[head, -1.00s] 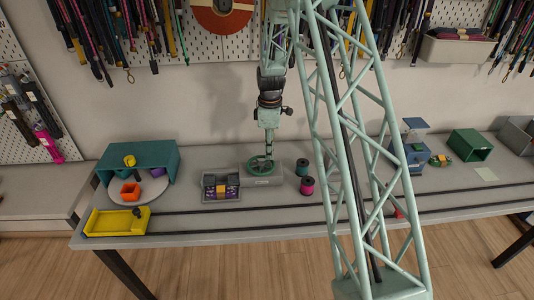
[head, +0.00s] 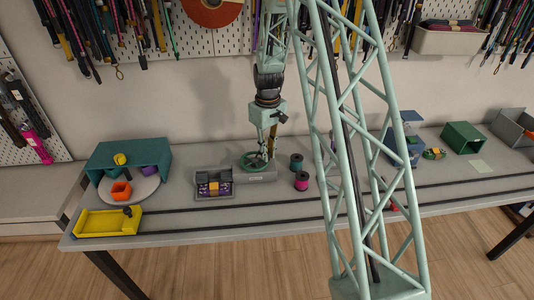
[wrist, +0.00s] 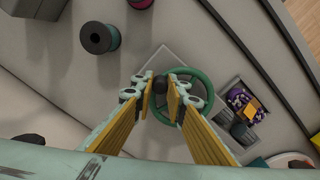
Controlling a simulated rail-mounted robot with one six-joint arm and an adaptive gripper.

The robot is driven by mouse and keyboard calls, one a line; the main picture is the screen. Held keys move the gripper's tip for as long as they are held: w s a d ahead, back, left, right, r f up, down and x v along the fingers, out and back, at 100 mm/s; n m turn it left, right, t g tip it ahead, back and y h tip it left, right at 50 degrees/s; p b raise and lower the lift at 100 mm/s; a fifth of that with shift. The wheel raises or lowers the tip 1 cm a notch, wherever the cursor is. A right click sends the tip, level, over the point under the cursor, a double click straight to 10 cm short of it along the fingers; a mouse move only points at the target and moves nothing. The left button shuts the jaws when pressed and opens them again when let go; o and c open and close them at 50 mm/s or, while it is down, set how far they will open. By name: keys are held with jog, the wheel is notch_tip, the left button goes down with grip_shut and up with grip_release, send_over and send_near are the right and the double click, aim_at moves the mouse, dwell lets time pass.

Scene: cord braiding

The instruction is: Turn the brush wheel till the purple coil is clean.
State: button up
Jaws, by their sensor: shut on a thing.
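The green brush wheel (head: 249,165) lies flat on a grey base (head: 262,177) on the bench. In the wrist view the wheel (wrist: 207,104) shows as a green ring with a dark round knob (wrist: 160,84) at its rim. My gripper (head: 266,154) points down over the wheel. In the wrist view its yellow-sided fingers (wrist: 161,92) stand on either side of the knob and are shut on it. The purple coil (head: 203,190) sits in a grey holder (head: 229,176) left of the wheel, with a yellow-orange piece at its middle. The coil (wrist: 238,98) has pale specks in the wrist view.
A teal spool (head: 296,162) and a magenta spool (head: 301,181) stand right of the wheel. A yellow tray (head: 95,222) and a round grey plate (head: 140,192) with small cups are at the left. Dark rails run along the bench front.

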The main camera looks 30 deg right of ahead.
aim_at(261, 168)
jog(key=m, duration=0.1)
jog(key=s+a+m, duration=0.1)
jog(key=m, duration=0.1)
jog(key=m+b, duration=0.1)
jog(key=shift+s+a+m, duration=0.15)
jog(key=shift+s+m, duration=0.15)
jog(key=shift+s, duration=0.05)
jog(key=a+m, duration=0.1)
jog(key=m, duration=0.1)
jog(key=s+m, duration=0.1)
jog(key=m, duration=0.1)
jog(key=shift+a+b, duration=0.35)
jog(key=shift+a, duration=0.05)
jog(key=a+m, duration=0.1)
jog(key=m, duration=0.2)
jog(key=shift+s+a+m, duration=0.2)
jog(key=shift+a+m, duration=0.15)
jog(key=shift+m, duration=0.05)
jog(key=shift+w+a+m+b, duration=0.1)
jog(key=shift+a+m+b, duration=0.45)
jog(key=shift+m, duration=1.05)
jog(key=shift+a, duration=0.2)
jog(key=o, duration=0.9)
jog(key=shift+r, duration=0.2)
